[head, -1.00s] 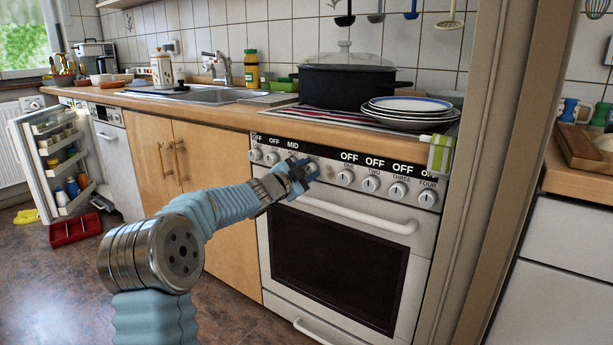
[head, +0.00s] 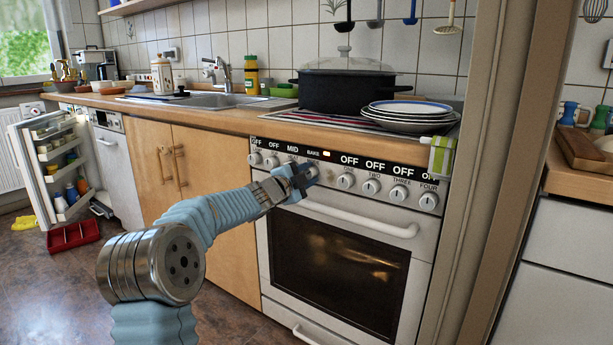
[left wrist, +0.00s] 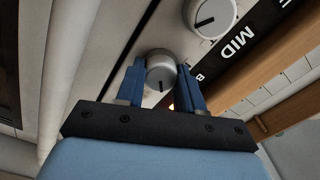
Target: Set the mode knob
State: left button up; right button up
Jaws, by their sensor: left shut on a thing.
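The mode knob (left wrist: 161,72) is a round grey knob with a dark pointer mark, seen in the left wrist view between my two blue fingers. My left gripper (head: 303,178) is shut on it at the stove's control panel (head: 335,158); it also shows in the left wrist view (left wrist: 161,85). In the head view my gripper hides the knob. Above it the display reads BAKE (head: 313,153), beside a small lit red mark (head: 327,154). The oven window (head: 338,268) glows warm inside. My right gripper is not in view.
A neighbouring knob (left wrist: 210,15) sits beside the MID label. Several more knobs (head: 371,186) line the panel to the right. The oven handle (head: 360,220) runs below. A black pot (head: 345,88) and stacked plates (head: 408,112) stand on the stove. The fridge door (head: 35,175) hangs open at left.

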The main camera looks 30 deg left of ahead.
pick_arm(q)
jog(key=o, duration=0.8)
jog(key=shift+d+r, duration=0.15)
jog(key=shift+d, duration=0.1)
jog(key=shift+o, duration=1.2)
jog(key=shift+a, duration=0.1)
jog(key=s+a+b, duration=0.1)
jog(key=s, duration=1.2)
jog(key=shift+s, duration=0.35)
jog(key=shift+f, duration=0.2)
